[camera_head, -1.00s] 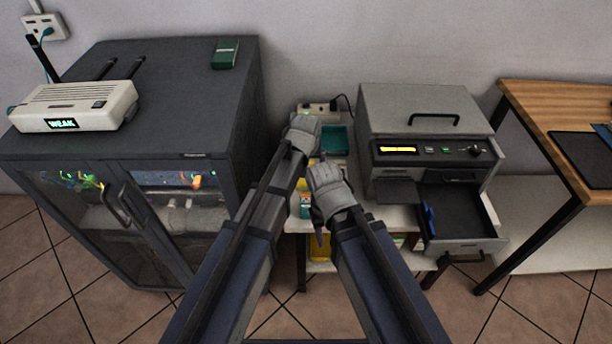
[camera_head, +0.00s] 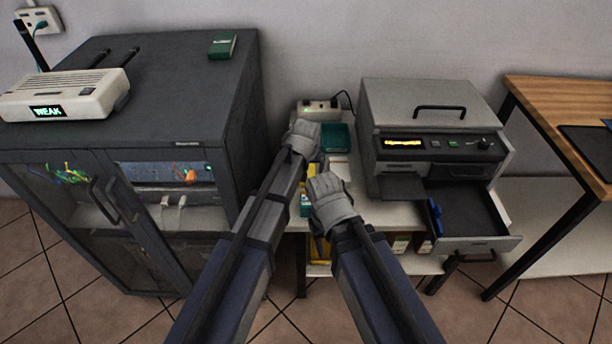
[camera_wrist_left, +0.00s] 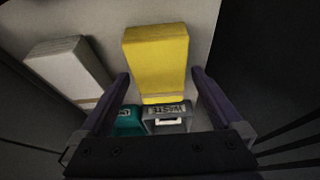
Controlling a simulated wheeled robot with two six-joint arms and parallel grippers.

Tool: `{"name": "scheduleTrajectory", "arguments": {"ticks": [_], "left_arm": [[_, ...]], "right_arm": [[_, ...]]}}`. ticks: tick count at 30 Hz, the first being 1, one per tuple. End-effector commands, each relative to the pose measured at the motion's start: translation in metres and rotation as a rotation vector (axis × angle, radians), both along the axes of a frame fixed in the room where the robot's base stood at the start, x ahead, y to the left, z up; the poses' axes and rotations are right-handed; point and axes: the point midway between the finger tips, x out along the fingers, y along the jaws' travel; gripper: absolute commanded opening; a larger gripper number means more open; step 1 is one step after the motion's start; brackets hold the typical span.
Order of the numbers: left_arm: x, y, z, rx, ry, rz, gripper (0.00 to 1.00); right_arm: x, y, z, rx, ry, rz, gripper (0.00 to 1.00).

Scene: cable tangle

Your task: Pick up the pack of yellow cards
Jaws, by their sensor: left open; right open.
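The yellow pack (camera_wrist_left: 157,60) lies on a pale shelf top, in the upper middle of the left wrist view. In the head view only a sliver of yellow (camera_head: 312,170) shows between my two grippers. My left gripper (camera_wrist_left: 160,76) is open, and its two dark fingers stand apart on either side of the yellow pack's near part in the picture. I cannot tell its height above the pack. In the head view my left gripper (camera_head: 302,138) is over the narrow stand, its fingers hidden. My right gripper (camera_head: 330,200) is lower and nearer, open, fingers mostly hidden.
A white pack (camera_wrist_left: 68,68) lies left of the yellow one. A teal box (camera_wrist_left: 129,122) and a grey box (camera_wrist_left: 168,116) lie below it in the wrist view. A teal tray (camera_head: 336,140) is behind. A dark cabinet (camera_head: 180,80) and a grey printer-like machine (camera_head: 425,95) flank the stand.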

Motion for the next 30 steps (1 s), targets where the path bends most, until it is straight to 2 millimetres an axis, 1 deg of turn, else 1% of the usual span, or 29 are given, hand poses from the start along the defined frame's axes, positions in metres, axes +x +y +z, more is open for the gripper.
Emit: {"name": "scheduleTrajectory", "arguments": {"ticks": [2, 5, 25, 26, 30], "left_arm": [[-0.0002, 0.0001, 0.0010, 0.000, 0.000, 0.000, 1.00], [-0.0002, 0.0002, 0.0011, 0.000, 0.000, 0.000, 0.90], [-0.0003, 0.0002, 0.0010, 0.000, 0.000, 0.000, 0.14], [-0.0003, 0.0002, 0.0010, 0.000, 0.000, 0.000, 0.13], [-0.0003, 0.0002, 0.0010, 0.000, 0.000, 0.000, 0.12]], "right_arm": [[0.0000, 0.0000, 0.0010, 0.000, 0.000, 0.000, 0.50], [0.0000, 0.0000, 0.0010, 0.000, 0.000, 0.000, 0.50], [0.0000, 0.0000, 0.0009, 0.000, 0.000, 0.000, 0.50], [0.0000, 0.0000, 0.0010, 0.000, 0.000, 0.000, 0.50], [0.0000, 0.0000, 0.0010, 0.000, 0.000, 0.000, 0.50]]}}
